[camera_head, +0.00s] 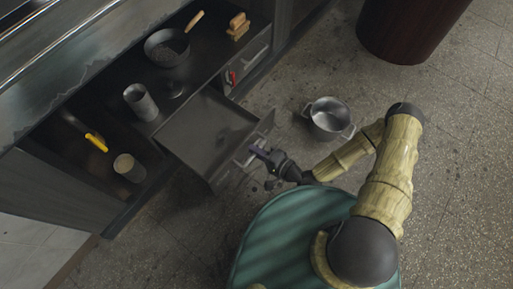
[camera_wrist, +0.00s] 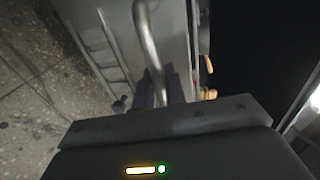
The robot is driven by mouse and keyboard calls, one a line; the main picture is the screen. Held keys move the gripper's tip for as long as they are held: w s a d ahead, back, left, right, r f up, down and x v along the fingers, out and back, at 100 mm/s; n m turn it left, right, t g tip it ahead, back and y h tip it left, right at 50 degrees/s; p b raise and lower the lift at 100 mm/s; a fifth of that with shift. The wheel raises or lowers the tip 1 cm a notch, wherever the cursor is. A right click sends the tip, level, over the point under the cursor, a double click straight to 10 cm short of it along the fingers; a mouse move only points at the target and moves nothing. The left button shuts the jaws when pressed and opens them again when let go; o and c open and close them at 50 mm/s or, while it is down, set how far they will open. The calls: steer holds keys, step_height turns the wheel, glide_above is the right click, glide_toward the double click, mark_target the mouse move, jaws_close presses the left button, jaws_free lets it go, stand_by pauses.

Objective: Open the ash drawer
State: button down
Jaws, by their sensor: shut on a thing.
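The ash drawer (camera_head: 203,134) is a dark, empty box pulled well out of the counter in the head view. Its grey front carries a bar handle (camera_head: 245,157). My gripper (camera_head: 262,153) is at that handle, at the drawer's front right. In the wrist view the curved metal handle (camera_wrist: 149,40) runs down between the fingers of my gripper (camera_wrist: 160,88), which are shut on it. The drawer front (camera_wrist: 112,45) shows beside the handle in that view. The fingertips are dark and partly hidden by the gripper body.
A metal pot (camera_head: 328,117) stands on the floor right of the drawer. Above the drawer are a pan (camera_head: 167,47) and a metal cylinder (camera_head: 140,101). A closed drawer (camera_head: 252,58) sits farther back. A dark round bin (camera_head: 411,25) stands at the back right. Floor is open on the right.

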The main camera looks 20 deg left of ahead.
steer(key=c, duration=1.5)
jaws_free()
steer(key=shift+c, duration=0.2)
steer(key=p+v, duration=0.5)
steer(key=v, duration=1.2)
steer(key=shift+d, duration=0.2)
